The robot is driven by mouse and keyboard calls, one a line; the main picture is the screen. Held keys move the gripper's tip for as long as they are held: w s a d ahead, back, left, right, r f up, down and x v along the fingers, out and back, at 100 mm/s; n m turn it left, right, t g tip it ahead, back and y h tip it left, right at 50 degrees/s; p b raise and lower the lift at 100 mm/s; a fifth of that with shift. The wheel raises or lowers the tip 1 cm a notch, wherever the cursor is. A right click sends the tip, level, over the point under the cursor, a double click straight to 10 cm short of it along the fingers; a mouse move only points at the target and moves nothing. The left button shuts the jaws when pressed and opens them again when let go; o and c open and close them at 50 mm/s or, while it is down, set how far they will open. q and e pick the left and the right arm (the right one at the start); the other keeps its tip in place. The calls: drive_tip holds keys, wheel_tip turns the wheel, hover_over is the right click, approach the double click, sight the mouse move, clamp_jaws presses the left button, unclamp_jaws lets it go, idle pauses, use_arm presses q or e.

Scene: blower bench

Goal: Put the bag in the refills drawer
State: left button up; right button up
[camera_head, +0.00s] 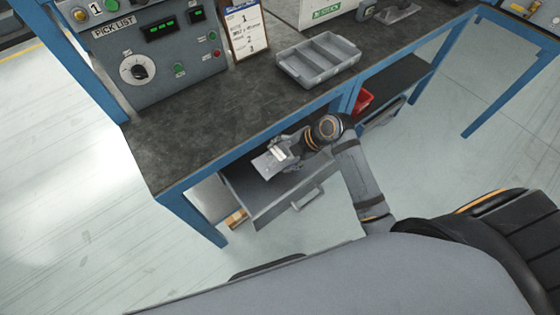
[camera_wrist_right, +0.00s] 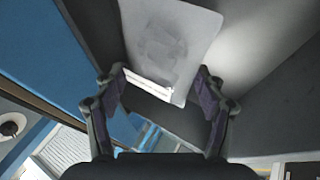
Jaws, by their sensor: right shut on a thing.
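The bag (camera_head: 266,164), a flat pale grey packet, is in my right gripper (camera_head: 280,154) in the head view. In the right wrist view the bag (camera_wrist_right: 170,40) reaches out from between the fingers of the right gripper (camera_wrist_right: 160,78), with a white strip near its held end. The refills drawer (camera_head: 262,205) is pulled out under the bench, with a bar handle on its front. The bag is over the drawer's opening; whether it touches the drawer floor I cannot tell. My left gripper is not in view.
The dark bench top (camera_head: 190,125) lies above the drawer, on a blue frame (camera_head: 185,213). A grey divided tray (camera_head: 320,60) and a clipboard (camera_head: 248,35) are on the bench. A red bin (camera_head: 362,101) sits on the shelf to the right.

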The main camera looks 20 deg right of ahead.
sight(280, 161)
drive_tip(key=shift+w+f, duration=0.1)
drive_tip(key=shift+w, duration=0.05)
drive_tip(key=shift+w+a+f, duration=0.15)
drive_tip(key=shift+f, duration=0.1)
wheel_tip(280, 161, down, 3)
drive_tip(key=shift+r, duration=0.15)
drive_tip(key=shift+f, duration=0.25)
drive_tip(key=o, duration=1.6)
drive_tip(key=shift+c, duration=0.2)
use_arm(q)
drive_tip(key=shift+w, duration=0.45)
